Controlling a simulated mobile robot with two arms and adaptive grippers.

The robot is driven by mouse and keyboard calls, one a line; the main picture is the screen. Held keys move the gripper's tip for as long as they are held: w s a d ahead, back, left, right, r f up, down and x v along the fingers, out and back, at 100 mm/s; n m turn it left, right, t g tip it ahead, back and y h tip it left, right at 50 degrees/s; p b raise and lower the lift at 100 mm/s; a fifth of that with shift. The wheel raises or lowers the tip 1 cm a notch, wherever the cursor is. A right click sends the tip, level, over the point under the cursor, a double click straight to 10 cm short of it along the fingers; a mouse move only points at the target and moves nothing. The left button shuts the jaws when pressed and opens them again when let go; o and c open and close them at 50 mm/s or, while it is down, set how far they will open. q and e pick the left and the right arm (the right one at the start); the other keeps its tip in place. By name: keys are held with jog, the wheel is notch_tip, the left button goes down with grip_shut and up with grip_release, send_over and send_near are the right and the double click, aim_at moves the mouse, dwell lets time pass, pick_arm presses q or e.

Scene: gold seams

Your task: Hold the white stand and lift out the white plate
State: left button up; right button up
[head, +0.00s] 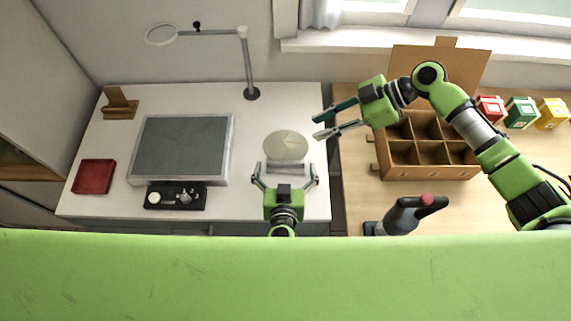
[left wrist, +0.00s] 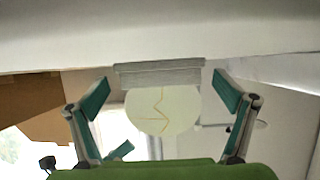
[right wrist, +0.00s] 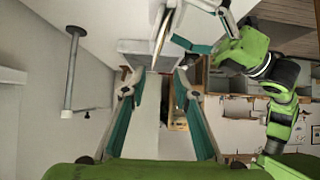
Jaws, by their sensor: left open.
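The white plate (head: 284,146), round with gold seams, stands upright in the low white stand (head: 288,169) on the white table. In the left wrist view, turned upside down, the plate (left wrist: 161,112) hangs below the stand (left wrist: 158,75). My left gripper (head: 286,170) is open, with one finger on each side of the stand and gaps to it. My right gripper (head: 319,127) is open and empty, right of the plate.
A grey mat (head: 182,146), a red tray (head: 93,176) and a black tool board (head: 175,197) lie to the left. A lamp post (head: 247,65) stands behind. A divided cardboard box (head: 430,172) and a dark tool (head: 402,215) are on the wooden table at right.

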pick_arm(q)
jog(key=shift+w+f, duration=0.2)
jog(key=shift+w, duration=0.25)
jog(key=c, duration=1.3)
jog(key=shift+o, duration=0.2)
pick_arm(e)
jog(key=m+g+h, duration=0.1)
jog(key=h, duration=0.4)
send_near(287, 131)
jog(key=w+r, duration=0.1)
jog(key=shift+m+h, duration=0.3)
jog(key=shift+m, duration=0.1)
jog(key=shift+s+x, duration=0.15)
jog(key=shift+x, duration=2.65)
jog(key=shift+s+x, duration=0.2)
jog(key=shift+x, duration=2.6)
